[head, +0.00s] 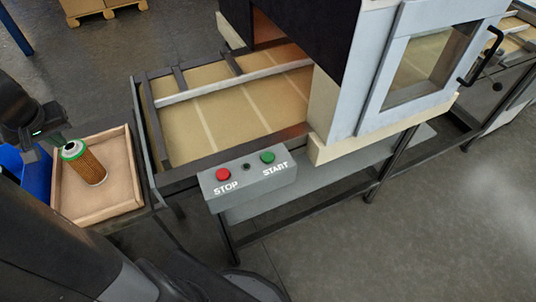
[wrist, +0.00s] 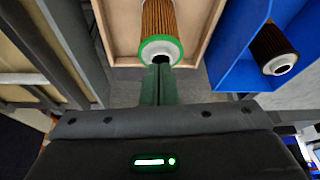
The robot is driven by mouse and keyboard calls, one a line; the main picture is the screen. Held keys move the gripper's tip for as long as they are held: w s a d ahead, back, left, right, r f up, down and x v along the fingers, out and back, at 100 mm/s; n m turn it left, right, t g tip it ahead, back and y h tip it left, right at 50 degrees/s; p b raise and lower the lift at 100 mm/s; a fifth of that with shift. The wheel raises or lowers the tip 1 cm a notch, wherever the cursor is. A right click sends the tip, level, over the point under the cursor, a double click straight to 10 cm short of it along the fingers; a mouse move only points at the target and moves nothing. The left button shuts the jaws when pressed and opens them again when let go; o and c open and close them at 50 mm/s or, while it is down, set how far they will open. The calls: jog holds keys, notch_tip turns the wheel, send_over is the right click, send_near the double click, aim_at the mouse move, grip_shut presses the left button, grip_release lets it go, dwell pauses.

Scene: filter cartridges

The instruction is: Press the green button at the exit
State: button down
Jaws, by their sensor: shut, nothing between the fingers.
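A green button (head: 267,157) labelled START sits on the sloped grey control box (head: 248,178) at the front edge of the conveyor. A red button (head: 223,174) labelled STOP is left of it, with a small dark knob between them. Whether this end is the exit, I cannot tell. My gripper (head: 66,143) is at the far left of the head view, well left of the box. In the wrist view its green fingers (wrist: 158,72) are together and empty, by the green-rimmed end of a filter cartridge (wrist: 158,18). Whether they touch it is unclear.
The conveyor (head: 215,125) runs into a machine housing (head: 355,100). Open floor (head: 420,210) lies at lower right.

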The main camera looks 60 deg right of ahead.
jog(key=shift+a, duration=0.1)
jog(key=w+a+m+y+p, duration=0.1)
jog(key=a+m+y+p, duration=0.1)
jog(key=a, duration=0.6)
jog(key=w+a+r+m+g+y+p, duration=0.1)
jog(key=a+m+y+p, duration=0.1)
jog(key=a+y, duration=0.3)
jog(key=w+a+m+g+y+p, duration=0.1)
jog(key=a+y, duration=0.3)
jog(key=a, duration=0.9)
jog(key=shift+w+r+m+p, duration=0.3)
jog(key=shift+r+m+p, duration=0.15)
jog(key=shift+m, duration=0.45)
jog(key=shift+s+f, duration=0.1)
